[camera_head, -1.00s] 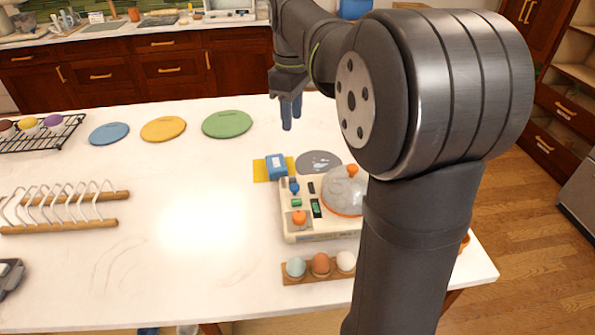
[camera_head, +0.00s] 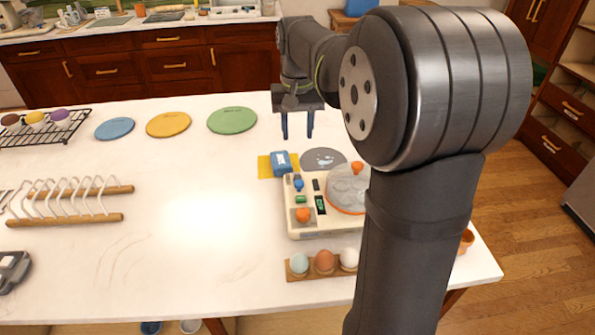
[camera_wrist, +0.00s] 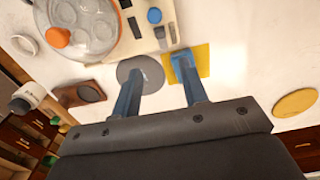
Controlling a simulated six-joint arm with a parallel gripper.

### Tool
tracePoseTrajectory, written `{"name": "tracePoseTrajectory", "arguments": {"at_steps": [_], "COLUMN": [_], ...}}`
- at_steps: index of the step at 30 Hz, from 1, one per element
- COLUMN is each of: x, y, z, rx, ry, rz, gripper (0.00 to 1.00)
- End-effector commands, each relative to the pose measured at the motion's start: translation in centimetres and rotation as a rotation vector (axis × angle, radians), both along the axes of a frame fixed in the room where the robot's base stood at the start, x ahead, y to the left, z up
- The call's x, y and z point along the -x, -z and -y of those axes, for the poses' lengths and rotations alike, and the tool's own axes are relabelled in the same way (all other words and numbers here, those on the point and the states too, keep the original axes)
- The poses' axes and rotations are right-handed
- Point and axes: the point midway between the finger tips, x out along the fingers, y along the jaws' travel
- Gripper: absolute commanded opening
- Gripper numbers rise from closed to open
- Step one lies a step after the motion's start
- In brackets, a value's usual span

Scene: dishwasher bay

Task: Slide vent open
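A cream egg-cooker-like appliance (camera_head: 305,228) stands on the white counter, partly hidden at the right by my arm. It has a clear domed lid (camera_head: 347,190) with an orange knob. Its panel carries an orange knob (camera_head: 303,215), a blue knob (camera_head: 298,184), a green button (camera_head: 300,199) and a small dark slider-like piece (camera_head: 316,184). I cannot tell which part is the vent. My gripper (camera_head: 297,130) is open and empty, beyond the appliance and above the counter. In the wrist view, its blue fingers (camera_wrist: 158,68) are apart, with the panel and blue knob (camera_wrist: 154,15) beyond them.
A blue box (camera_head: 280,162) sits on a yellow mat (camera_head: 264,168) behind the appliance, beside a grey disc (camera_head: 323,158). An egg holder (camera_head: 318,271) stands in front. A wire rack (camera_head: 75,205) is at left. The counter's middle is clear.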

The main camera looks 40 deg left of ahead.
Motion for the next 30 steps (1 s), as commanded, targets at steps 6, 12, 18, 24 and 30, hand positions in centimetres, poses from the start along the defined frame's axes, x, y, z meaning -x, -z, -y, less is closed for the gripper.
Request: {"name": "tracePoseTrajectory", "arguments": {"at_steps": [6,12,18,24,30], "x": [0.1,0.1,0.0,0.0,0.0], "y": [5.0,9.2,12.2,13.3,13.4], "z": [0.1,0.1,0.0,0.0,0.0], "rx": [0.004,0.004,0.001,0.000,0.000], "ry": [-0.001,-0.001,-0.002,-0.002,-0.002], "rz": [-0.003,-0.003,-0.001,0.000,0.000], "gripper": [0.40,0.40,0.40,0.40,0.40]}}
